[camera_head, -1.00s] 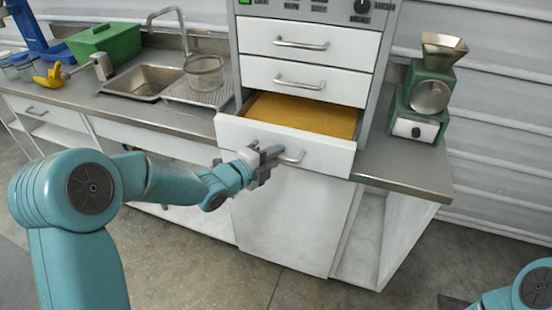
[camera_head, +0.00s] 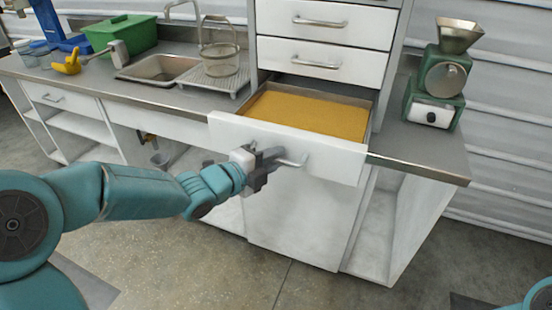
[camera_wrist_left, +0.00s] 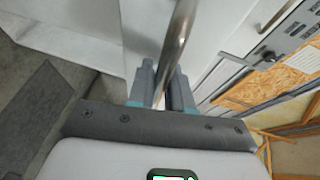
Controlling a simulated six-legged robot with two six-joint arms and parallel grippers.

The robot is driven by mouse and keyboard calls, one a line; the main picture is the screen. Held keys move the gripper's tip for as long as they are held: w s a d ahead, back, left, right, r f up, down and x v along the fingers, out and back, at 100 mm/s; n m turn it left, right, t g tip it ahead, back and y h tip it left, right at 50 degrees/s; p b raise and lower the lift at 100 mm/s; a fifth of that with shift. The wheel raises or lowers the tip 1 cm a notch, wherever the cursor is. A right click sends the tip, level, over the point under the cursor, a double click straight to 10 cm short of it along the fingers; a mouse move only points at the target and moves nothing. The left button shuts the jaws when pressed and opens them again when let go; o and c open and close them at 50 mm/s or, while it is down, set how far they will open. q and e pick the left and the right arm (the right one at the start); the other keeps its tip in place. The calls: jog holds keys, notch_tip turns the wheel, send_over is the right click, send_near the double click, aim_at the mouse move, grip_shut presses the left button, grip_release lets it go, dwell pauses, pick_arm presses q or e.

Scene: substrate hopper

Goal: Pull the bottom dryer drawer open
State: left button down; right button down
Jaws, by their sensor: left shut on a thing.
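The bottom dryer drawer (camera_head: 225,128) stands out from the white cabinet, open, with a yellow-brown layer (camera_head: 310,115) showing inside. My left gripper (camera_head: 268,158) is shut on the drawer's metal bar handle (camera_head: 293,162), near the handle's left end. In the left wrist view the handle bar (camera_wrist_left: 178,45) runs between the two fingers of my left gripper (camera_wrist_left: 162,88). The two drawers above, the upper one (camera_head: 335,20) and the middle one (camera_head: 330,58), are closed. My right gripper is not in view; only a bit of my right arm shows at the lower right corner.
A green grinder-like device (camera_head: 436,85) stands on the counter to the right. To the left are a sink (camera_head: 158,70), a wire basket (camera_head: 220,62) and a green bin (camera_head: 122,35). The floor (camera_head: 210,265) in front of the cabinet is clear.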

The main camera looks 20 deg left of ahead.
pick_arm(q)
jog(key=shift+s+a, duration=0.1)
jog(key=shift+s, duration=0.05)
jog(key=c, duration=1.4)
grip_release()
jog(key=shift+s, duration=0.1)
jog(key=p+v, duration=0.1)
jog(key=v, duration=1.5)
jog(key=shift+r, duration=0.2)
jog(key=shift+s, duration=0.1)
